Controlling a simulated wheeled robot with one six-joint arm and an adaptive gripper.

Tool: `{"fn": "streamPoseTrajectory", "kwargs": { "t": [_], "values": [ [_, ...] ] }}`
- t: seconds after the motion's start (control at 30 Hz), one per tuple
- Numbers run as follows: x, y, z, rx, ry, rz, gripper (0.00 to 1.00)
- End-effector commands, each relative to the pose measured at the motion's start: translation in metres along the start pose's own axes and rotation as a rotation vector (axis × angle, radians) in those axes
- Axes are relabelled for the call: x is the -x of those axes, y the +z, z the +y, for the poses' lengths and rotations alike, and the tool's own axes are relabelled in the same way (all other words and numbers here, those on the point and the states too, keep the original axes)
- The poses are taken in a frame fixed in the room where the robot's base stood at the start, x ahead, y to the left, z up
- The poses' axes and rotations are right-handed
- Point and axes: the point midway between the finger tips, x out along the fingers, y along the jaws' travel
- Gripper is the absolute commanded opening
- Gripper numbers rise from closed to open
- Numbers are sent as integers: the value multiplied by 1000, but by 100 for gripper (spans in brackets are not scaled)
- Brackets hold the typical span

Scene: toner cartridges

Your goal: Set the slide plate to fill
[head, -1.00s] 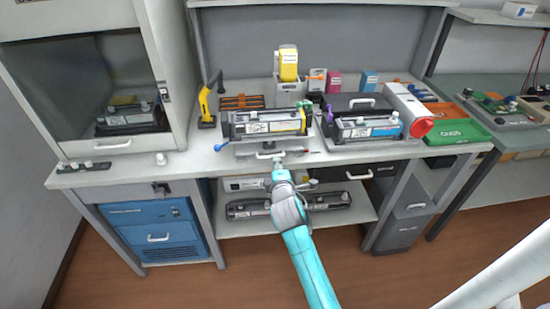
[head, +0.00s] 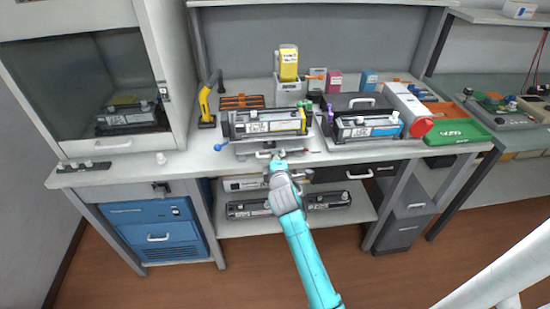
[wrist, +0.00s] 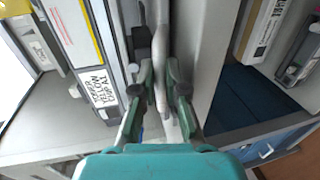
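A grey toner cartridge (head: 262,124) with a yellow-marked end sits in a fixture at the bench's front middle. The pale slide plate (head: 243,150) shows under its front edge, with a white bar handle (wrist: 161,25) facing me. My gripper (head: 277,161) is at this handle, just in front of the bench edge. In the wrist view, my gripper's fingers (wrist: 161,80) stand close in on both sides of the bar and look shut on it. The cartridge's label is beside the left finger. Any fill marking on the plate is too small to tell.
A yellow toner bottle (head: 288,60) stands on a grey holder behind the fixture. A second cartridge (head: 367,128) with a blue mark is to the right. A blue-knobbed lever (head: 219,147) sticks out at the fixture's left. Below are a drawer (head: 343,173) and a shelf with cartridges.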

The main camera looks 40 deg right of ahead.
Motion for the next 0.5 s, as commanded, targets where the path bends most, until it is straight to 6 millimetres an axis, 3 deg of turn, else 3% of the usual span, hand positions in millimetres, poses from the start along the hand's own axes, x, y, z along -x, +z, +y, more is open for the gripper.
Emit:
{"fn": "streamPoseTrajectory", "kwargs": {
  "t": [0.23,0.5],
  "values": [
    [-13,0,2,0,0,-1,0],
    [-67,0,14,-1,-1,0,0]
  ]
}}
